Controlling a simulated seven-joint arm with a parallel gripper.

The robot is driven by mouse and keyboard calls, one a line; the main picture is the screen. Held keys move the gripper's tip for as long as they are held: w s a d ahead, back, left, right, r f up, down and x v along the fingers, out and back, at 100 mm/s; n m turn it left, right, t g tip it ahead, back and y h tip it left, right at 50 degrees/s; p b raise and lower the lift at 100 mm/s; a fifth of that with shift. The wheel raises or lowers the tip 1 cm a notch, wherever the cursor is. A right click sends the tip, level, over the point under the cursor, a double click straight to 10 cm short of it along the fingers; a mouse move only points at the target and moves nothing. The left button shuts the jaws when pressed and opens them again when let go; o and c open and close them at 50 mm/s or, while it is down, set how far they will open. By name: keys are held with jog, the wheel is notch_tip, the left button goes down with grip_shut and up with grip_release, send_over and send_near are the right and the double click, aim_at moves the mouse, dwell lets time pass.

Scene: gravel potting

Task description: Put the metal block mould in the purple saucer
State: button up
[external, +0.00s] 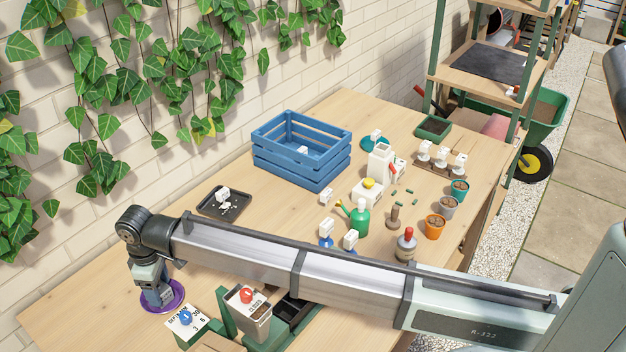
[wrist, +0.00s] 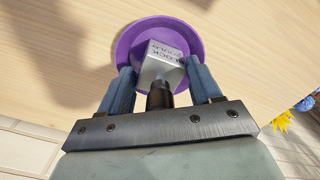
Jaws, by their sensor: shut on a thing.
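The metal block mould (wrist: 161,66) is a silver cube with dark lettering and a dark round stem. In the wrist view my gripper (wrist: 160,82) has its two blue fingers on either side of it and is shut on it. The purple saucer (wrist: 193,38) lies directly behind the block in that view, and the block overlaps its middle. In the external view my gripper (external: 157,297) points down over the purple saucer (external: 180,297) at the table's left end. The block is mostly hidden there by the fingers. I cannot tell whether it touches the saucer.
A black tray (external: 209,207) with a white labelled piece and a blue slatted crate (external: 300,160) stand behind my arm. A white card (external: 184,322) and a pot with a red knob (external: 248,310) are right of the saucer. The tabletop left of the saucer is clear.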

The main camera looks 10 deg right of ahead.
jog(key=o, duration=1.2)
notch_tip(320, 180, up, 12)
jog(key=shift+r, duration=0.1)
jog(key=shift+d, duration=0.1)
